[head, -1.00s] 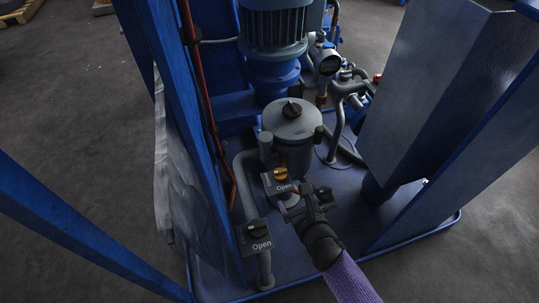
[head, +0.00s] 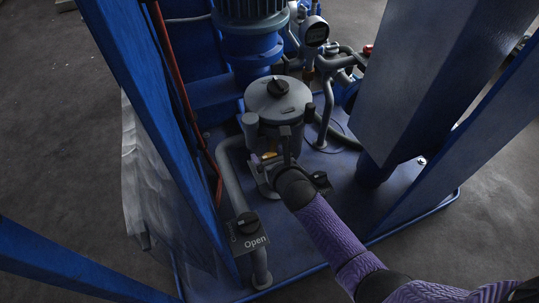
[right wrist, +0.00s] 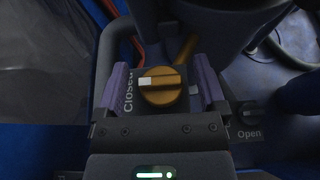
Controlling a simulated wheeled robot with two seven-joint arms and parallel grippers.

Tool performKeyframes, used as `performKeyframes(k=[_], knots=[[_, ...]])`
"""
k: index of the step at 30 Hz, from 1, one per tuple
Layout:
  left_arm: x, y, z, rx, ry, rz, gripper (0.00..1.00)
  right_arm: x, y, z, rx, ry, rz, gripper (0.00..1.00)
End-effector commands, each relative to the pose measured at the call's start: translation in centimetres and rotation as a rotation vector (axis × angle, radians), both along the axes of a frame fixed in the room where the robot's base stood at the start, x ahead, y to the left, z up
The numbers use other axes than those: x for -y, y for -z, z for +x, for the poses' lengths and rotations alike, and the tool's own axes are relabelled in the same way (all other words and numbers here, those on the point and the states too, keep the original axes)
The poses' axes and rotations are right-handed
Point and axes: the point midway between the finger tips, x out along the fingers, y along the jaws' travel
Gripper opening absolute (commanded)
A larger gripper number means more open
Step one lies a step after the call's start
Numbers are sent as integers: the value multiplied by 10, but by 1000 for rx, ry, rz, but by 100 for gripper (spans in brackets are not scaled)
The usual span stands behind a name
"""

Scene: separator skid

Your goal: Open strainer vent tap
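The strainer vent tap is a round yellow-orange knob (right wrist: 160,87) on a dark plate below the grey strainer pot (head: 279,100). In the right wrist view its white pointer mark points left, at the word "Closed". In the head view only a sliver of the knob (head: 269,155) shows. My right gripper (right wrist: 160,76) is open, with one purple finger on each side of the knob and a gap to it on both sides. In the head view my right gripper (head: 273,163) covers most of the tap plate, including its "Open" word. My left gripper is not in view.
A second plate with a black knob (head: 246,222) and the word "Open" stands at lower left on a grey pipe. Another black knob (right wrist: 248,112) labelled "Open" shows in the right wrist view. Blue posts (head: 150,130) and a large blue panel (head: 425,80) flank the work space.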

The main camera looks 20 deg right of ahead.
Motion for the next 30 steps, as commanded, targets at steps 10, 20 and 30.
performKeyframes(k=[10,20,30], knots=[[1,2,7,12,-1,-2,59,0,0,0,0,0,0,14],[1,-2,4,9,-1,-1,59,1,-1,0,-1,-37,-5,1],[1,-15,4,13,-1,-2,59,3,-1,0,-3,-268,-12,1]])
